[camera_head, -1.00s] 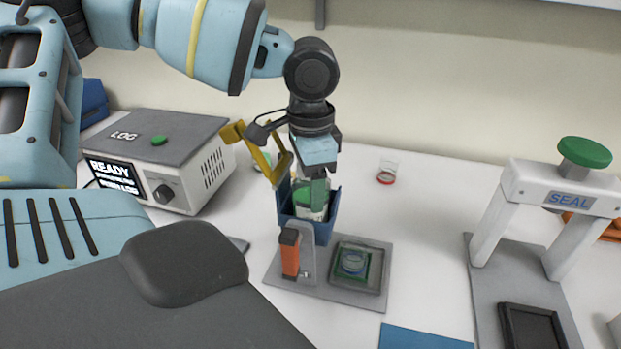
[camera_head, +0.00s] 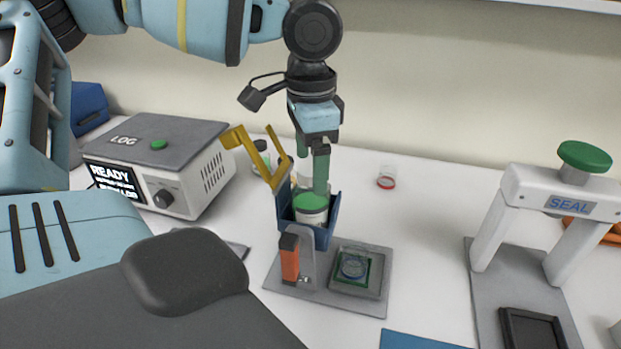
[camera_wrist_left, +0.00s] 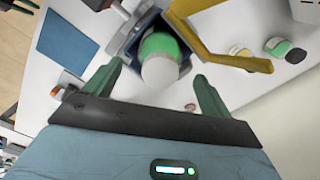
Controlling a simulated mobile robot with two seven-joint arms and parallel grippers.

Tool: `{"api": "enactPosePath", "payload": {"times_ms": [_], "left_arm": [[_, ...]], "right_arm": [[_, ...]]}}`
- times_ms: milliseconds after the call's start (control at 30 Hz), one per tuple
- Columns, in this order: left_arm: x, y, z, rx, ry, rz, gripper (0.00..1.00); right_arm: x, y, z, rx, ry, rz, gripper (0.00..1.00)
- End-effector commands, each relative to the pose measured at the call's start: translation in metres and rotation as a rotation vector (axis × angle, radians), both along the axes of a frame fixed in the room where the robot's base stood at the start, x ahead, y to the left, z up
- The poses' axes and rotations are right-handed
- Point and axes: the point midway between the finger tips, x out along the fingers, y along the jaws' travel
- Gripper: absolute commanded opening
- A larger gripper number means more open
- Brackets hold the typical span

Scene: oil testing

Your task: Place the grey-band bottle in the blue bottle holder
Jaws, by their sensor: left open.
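A bottle with a green cap and a pale body (camera_head: 311,206) stands in the blue bottle holder (camera_head: 325,238). The holder's walls hide its lower part, and I cannot clearly tell its band colour. My left gripper (camera_head: 313,172) is open, its green fingers pointing down just above the cap, with the fingers apart from the bottle. In the left wrist view, the bottle (camera_wrist_left: 158,45) shows between the two spread fingertips (camera_wrist_left: 159,72), inside the blue holder (camera_wrist_left: 125,45). My right gripper is not in view.
A yellow bracket (camera_head: 262,158) stands close beside the holder, near my left gripper. Another bottle (camera_head: 261,155) is behind it. The seal press (camera_head: 570,205) stands right, the log box (camera_head: 165,165) left.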

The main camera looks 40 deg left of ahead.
Motion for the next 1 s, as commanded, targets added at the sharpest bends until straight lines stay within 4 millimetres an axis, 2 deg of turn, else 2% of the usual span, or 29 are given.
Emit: {"api": "enactPosePath", "payload": {"times_ms": [33, 200, 400, 1000], "left_arm": [[0.001, 0.0, 0.012, 0.001, -0.004, 0.001, 0.84], [0.0, 0.0, 0.041, 0.0, -0.002, 0.001, 0.84], [0.0, 0.0, 0.06, 0.0, 0.001, -0.001, 0.84], [0.0, 0.0, 0.063, 0.0, 0.001, -0.001, 0.84]], "right_arm": [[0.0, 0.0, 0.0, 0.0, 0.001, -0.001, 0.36], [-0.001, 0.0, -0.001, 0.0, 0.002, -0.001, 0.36], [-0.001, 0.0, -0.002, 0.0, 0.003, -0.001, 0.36], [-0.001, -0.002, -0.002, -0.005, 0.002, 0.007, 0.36]]}}
